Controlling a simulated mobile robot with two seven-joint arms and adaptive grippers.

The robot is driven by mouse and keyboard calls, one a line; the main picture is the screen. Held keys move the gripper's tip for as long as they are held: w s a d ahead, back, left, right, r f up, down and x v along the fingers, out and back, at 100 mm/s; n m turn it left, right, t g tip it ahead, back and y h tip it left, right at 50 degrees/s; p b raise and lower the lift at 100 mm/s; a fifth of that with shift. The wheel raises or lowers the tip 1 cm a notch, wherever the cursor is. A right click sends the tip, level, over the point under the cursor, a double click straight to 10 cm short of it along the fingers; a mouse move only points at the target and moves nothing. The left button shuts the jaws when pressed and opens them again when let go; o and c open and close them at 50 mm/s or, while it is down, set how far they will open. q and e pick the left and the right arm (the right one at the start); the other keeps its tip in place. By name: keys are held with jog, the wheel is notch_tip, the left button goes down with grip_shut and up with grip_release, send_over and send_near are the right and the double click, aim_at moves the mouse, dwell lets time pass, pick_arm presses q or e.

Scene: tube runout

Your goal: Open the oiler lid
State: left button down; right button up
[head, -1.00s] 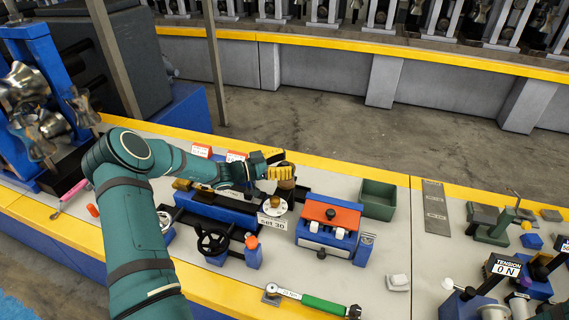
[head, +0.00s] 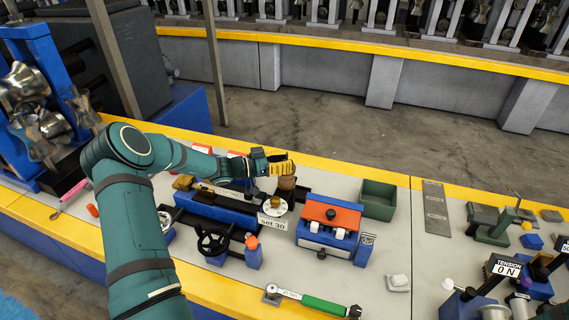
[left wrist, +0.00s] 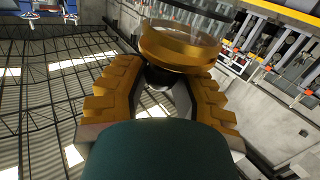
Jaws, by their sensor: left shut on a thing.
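The oiler (head: 287,184) is a small brownish cup standing on the bench behind the round white dial. My left gripper (head: 289,168), with yellow fingers, is at its top, reaching in from the left. In the left wrist view a round brass lid (left wrist: 180,50) with a glassy part above it sits at the fingertips. The left gripper (left wrist: 163,80) is shut on this lid; the exact contact is partly hidden by the fingers. From the head view I cannot tell how far the lid is tilted. My right gripper is not in view.
Right of the oiler stand a blue block with a red top (head: 331,214) and a green open bin (head: 378,200). A green-handled wrench (head: 323,305) lies at the front edge.

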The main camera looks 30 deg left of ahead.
pick_arm(q)
jog(key=w+n+g, duration=0.1)
jog(key=r+n+g+y, duration=0.1)
jog(key=n, duration=0.1)
jog(key=shift+w+a+r, duration=0.15)
jog(key=shift+w+r, duration=0.05)
jog(key=shift+w, duration=0.15)
jog(key=shift+w+r+n+g+p, duration=0.15)
jog(key=shift+w+n+g+p, duration=0.3)
jog(key=shift+g, duration=0.25)
jog(key=shift+w+a+f+n+g+p, duration=0.25)
jog(key=shift+w+n+g, duration=0.4)
jog(key=shift+n+g, duration=0.35)
jog(key=shift+w+a+f+n+g+p, duration=0.15)
jog(key=shift+w+n+g+p, duration=0.15)
jog(key=shift+w+n+g, duration=0.7)
jog(key=shift+w+a+f+n+g+p, duration=0.1)
jog(key=shift+w+a+n+g+p, duration=0.2)
jog(key=shift+n+g, duration=0.7)
jog(key=shift+w+f+g, duration=0.1)
jog(key=shift+g, duration=0.3)
jog(key=c, duration=0.7)
grip_release()
